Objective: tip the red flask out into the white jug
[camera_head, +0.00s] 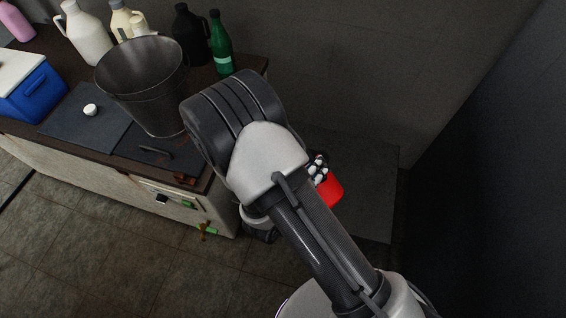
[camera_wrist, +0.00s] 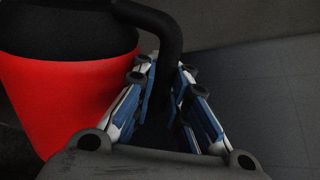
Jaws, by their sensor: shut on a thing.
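The red flask (camera_wrist: 50,95) fills the left of the wrist view, with a dark top and a black handle (camera_wrist: 172,30). My gripper (camera_wrist: 163,78) is shut on that handle, its blue-and-white fingers on either side of it. In the head view the red flask (camera_head: 331,189) shows beside my gripper (camera_head: 318,168), partly hidden by my arm. It is held off the right end of the counter, over the floor side. The flask's contents cannot be made out. A white jug (camera_head: 86,36) with a handle stands upright at the back left of the counter.
A large metal bucket (camera_head: 146,78) stands on the counter (camera_head: 217,90), between my arm and the white jug. A cream jug (camera_head: 122,17), a black jug (camera_head: 188,35) and a green bottle (camera_head: 221,45) stand behind. A blue cooler (camera_head: 33,94) is at left. A wall is at right.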

